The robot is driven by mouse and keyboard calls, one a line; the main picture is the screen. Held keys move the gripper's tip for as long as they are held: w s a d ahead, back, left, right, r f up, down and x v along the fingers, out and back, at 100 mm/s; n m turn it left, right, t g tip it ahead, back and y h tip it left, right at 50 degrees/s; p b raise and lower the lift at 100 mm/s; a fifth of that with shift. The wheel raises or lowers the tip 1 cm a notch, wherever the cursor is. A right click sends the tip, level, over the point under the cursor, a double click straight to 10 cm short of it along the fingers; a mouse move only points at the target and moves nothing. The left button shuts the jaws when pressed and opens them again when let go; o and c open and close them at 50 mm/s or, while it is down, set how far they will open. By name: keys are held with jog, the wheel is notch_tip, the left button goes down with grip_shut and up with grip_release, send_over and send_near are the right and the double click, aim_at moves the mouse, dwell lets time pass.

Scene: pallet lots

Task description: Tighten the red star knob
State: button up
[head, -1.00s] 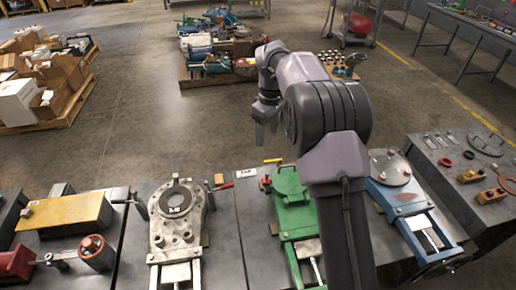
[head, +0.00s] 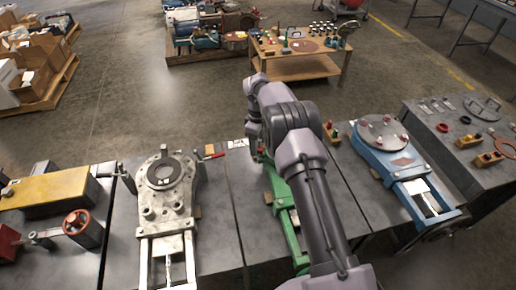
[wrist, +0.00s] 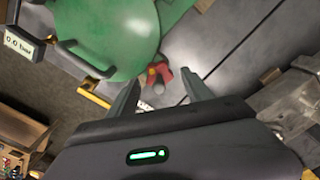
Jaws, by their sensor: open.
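The red star knob (wrist: 160,72) shows in the wrist view at the edge of the round green plate of the green machine (wrist: 115,35). A grey rounded end shows just below the knob. My gripper (wrist: 161,92) is open, with one finger on each side of the knob in the picture and a gap to both. I cannot tell how far the fingertips are above it. In the head view, my arm hangs over the far end of the green machine (head: 281,205) and hides most of it, including the knob.
In the head view, a grey machine (head: 165,205) stands left and a blue machine (head: 405,175) right. A wooden table (head: 300,66) stands behind.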

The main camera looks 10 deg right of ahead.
jog(key=shift+f, duration=0.25)
grip_shut()
